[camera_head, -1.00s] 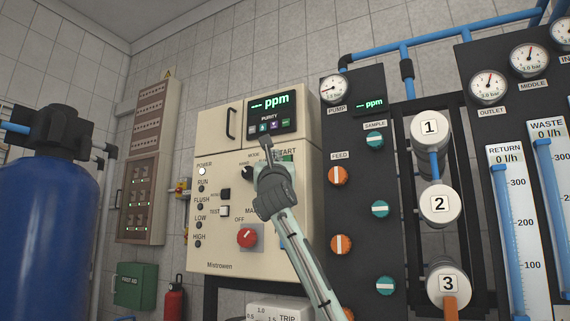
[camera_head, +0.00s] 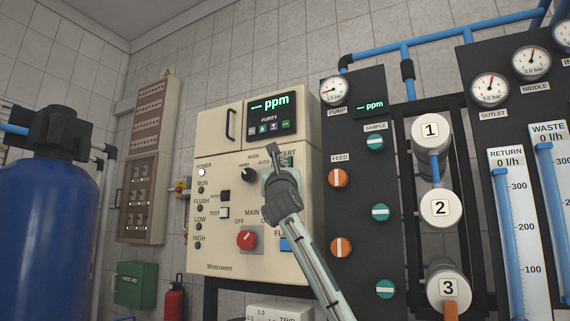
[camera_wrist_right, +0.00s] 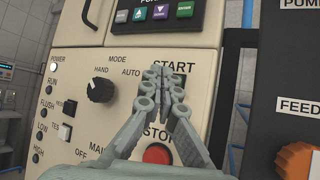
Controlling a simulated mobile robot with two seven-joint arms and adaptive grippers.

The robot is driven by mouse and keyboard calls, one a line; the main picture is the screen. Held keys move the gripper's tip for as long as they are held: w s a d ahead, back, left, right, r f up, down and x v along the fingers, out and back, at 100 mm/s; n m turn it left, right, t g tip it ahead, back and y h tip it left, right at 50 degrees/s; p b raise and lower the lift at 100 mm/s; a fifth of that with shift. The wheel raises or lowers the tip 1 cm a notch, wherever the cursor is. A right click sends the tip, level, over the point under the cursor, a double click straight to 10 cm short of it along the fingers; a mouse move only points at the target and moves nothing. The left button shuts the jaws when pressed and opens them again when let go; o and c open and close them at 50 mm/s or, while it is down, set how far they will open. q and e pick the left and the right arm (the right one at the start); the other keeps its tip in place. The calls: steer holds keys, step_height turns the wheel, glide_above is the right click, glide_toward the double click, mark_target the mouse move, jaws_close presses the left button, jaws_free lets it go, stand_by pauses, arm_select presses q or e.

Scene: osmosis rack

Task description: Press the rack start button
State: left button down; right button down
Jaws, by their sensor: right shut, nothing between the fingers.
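The cream rack control panel (camera_head: 212,245) stands ahead of me. Its START label (camera_wrist_right: 174,66) shows in the right wrist view, with a dark green patch (camera_wrist_right: 180,79) of the start button just below it, mostly hidden behind my fingers. My right gripper (camera_head: 273,150) is shut and empty, with its fingertips over the start area. In the right wrist view its fingertips (camera_wrist_right: 163,73) overlap the start button. I cannot tell whether they touch it. My left gripper is not in view.
A red STOP button (camera_wrist_right: 157,153) sits below START, close under the fingers. The black mode knob (camera_wrist_right: 100,89) is to the left. A red main switch (camera_head: 246,239) is lower on the panel. A black valve panel (camera_head: 355,210) stands to the right.

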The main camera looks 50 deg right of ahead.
steer(key=shift+r, duration=0.1)
stand_by(0.8)
steer(key=shift+w+d+p, duration=0.15)
steer(key=shift+d+p, duration=0.25)
steer(key=shift+p, duration=0.1)
steer(key=shift+w+d+p, duration=0.1)
steer(key=shift+d+p, duration=0.25)
steer(key=shift+d, duration=0.15)
stand_by(0.4)
steer(key=shift+a, duration=0.1)
steer(key=shift+s+a, duration=0.2)
steer(key=shift+a, duration=0.6)
steer(key=a, duration=0.2)
steer(key=s+a+p, duration=0.1)
steer(key=a, duration=0.1)
steer(key=shift+s+a, duration=0.2)
steer(key=shift+a, duration=0.2)
